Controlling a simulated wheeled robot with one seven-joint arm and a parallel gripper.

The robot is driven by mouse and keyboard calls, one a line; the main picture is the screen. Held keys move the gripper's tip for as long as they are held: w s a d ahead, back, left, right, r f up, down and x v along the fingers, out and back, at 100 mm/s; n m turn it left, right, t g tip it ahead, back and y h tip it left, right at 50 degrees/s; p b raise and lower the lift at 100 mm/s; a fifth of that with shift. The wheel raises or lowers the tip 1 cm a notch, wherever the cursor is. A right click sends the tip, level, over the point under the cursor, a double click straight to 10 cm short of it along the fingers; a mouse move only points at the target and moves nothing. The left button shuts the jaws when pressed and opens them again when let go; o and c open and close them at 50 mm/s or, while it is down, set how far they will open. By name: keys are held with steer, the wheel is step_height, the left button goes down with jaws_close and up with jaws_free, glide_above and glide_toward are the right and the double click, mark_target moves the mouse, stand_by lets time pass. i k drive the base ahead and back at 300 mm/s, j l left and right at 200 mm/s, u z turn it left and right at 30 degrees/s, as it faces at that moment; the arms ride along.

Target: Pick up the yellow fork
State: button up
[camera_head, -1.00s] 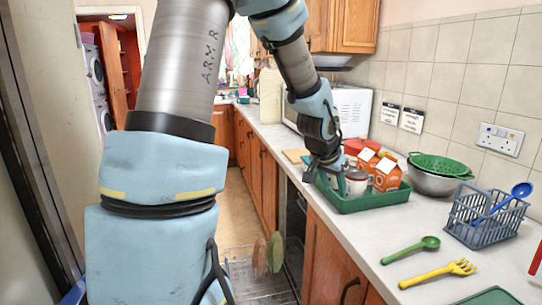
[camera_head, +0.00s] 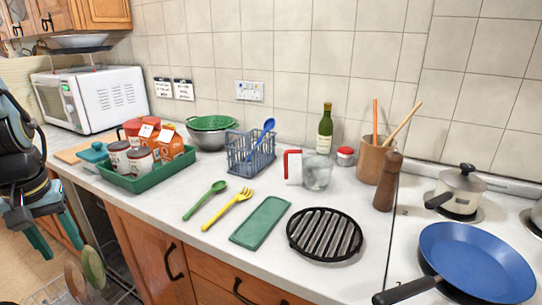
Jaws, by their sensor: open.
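The yellow fork (camera_head: 227,209) lies flat on the white counter, its tines toward the back and its handle toward the front edge. A green spoon (camera_head: 205,201) lies just to its left, and a flat green board (camera_head: 260,223) lies to its right. My gripper (camera_head: 54,236) is at the far left of the view, in front of the counter and below its top. Its two fingers point down and stand apart, with nothing seen between them. It is well to the left of the fork.
A green tray (camera_head: 150,184) with jars and cartons stands between my gripper and the fork. A grey wire basket (camera_head: 250,163) stands behind the fork. A black round grill (camera_head: 325,234) and a blue pan (camera_head: 476,260) are to the right. The counter around the fork's handle is clear.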

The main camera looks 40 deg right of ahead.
mark_target(238, 198)
steer(key=z, duration=1.1)
